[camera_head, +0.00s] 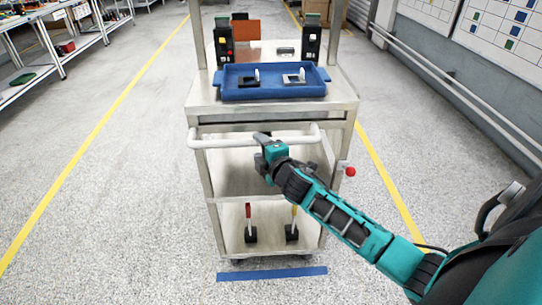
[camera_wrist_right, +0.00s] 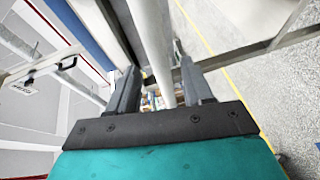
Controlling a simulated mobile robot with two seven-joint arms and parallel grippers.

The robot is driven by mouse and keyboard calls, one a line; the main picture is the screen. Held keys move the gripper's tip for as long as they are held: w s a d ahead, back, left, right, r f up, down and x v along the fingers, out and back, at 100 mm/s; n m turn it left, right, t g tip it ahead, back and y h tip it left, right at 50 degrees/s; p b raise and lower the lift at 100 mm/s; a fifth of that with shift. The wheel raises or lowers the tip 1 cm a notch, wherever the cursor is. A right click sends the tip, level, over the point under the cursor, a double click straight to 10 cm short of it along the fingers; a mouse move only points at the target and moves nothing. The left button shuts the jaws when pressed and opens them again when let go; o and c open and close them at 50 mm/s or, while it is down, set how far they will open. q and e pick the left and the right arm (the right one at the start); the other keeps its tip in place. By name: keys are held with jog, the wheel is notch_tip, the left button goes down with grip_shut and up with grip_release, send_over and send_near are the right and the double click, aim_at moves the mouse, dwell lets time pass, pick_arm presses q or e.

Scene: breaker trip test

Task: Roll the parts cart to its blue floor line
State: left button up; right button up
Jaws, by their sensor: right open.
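The parts cart (camera_head: 340,95) is a metal trolley with shelves, standing upright in the middle of the head view. Its pale push handle (camera_head: 222,142) runs across the near side. The blue floor line (camera_head: 272,273) lies on the floor just on the near side of the cart's lower end. My right gripper (camera_head: 266,143) is at the middle of the handle. In the right wrist view the handle bar (camera_wrist_right: 154,45) passes between the two fingers (camera_wrist_right: 160,88), which stand open with gaps beside the bar. My left gripper is not in view.
A blue tray (camera_head: 273,95) with small parts and two dark devices sit on the cart top. A red knob (camera_head: 350,171) sticks out on the right. Yellow floor lines (camera_head: 88,145) flank the cart. Shelves (camera_head: 55,50) stand left, a railed wall right. Floor nearby is clear.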

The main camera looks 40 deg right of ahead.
jog(key=d+v, duration=0.1)
jog(key=v, duration=0.5)
jog(key=shift+a, duration=0.45)
jog(key=shift+s, duration=0.1)
dwell(0.3)
